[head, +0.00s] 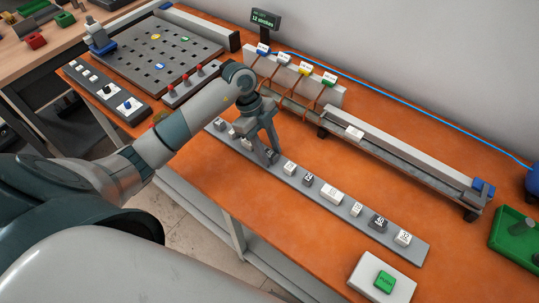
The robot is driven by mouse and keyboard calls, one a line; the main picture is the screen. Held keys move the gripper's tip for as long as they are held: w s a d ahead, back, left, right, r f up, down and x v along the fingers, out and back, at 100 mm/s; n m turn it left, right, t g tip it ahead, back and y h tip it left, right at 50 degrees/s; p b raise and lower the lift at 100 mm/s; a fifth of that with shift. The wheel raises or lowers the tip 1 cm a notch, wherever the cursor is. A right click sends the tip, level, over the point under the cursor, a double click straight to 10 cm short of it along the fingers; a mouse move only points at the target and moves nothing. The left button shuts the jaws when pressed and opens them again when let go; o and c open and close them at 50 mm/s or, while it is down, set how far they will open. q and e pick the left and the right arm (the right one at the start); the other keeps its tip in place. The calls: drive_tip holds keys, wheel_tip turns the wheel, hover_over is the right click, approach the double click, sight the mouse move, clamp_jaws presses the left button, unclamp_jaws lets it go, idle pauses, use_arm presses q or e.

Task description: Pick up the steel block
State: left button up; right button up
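A long grey strip (268,172) on the orange table holds a row of small labelled blocks, some pale and some dark grey. Which one is the steel block cannot be told, as the labels are too small to read surely. Dark blocks include one (308,178) right of my gripper and one (378,222) near the strip's right end. My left gripper (268,157) points down with its fingertips at the strip, left of a pale block (290,168). The fingers hide part of the row, so whether they hold a block is unclear. My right gripper is not in view.
Behind the strip stands a long grey rail (410,165) with coloured tags and copper-coloured loops at its left. A perforated plate (150,70) lies at the back left. A green push button (385,281) is at the front right. Bare orange table lies between strip and rail.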

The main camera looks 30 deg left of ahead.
sight(272, 156)
use_arm(q)
clamp_jaws()
drive_tip(key=shift+r, duration=0.15)
drive_tip(key=shift+r+b, duration=0.3)
drive_tip(key=shift+r, duration=0.15)
drive_tip(key=r, duration=0.1)
drive_tip(key=d+r+b, duration=0.1)
drive_tip(key=r, duration=0.1)
drive_tip(key=shift+s+r, duration=0.15)
drive_tip(key=shift+s, duration=0.05)
drive_tip(key=s+d+r+b, duration=0.2)
drive_tip(key=s+d+r, duration=0.3)
drive_tip(key=d, duration=0.4)
drive_tip(key=shift+d+r, duration=0.2)
drive_tip(key=shift+r, duration=0.6)
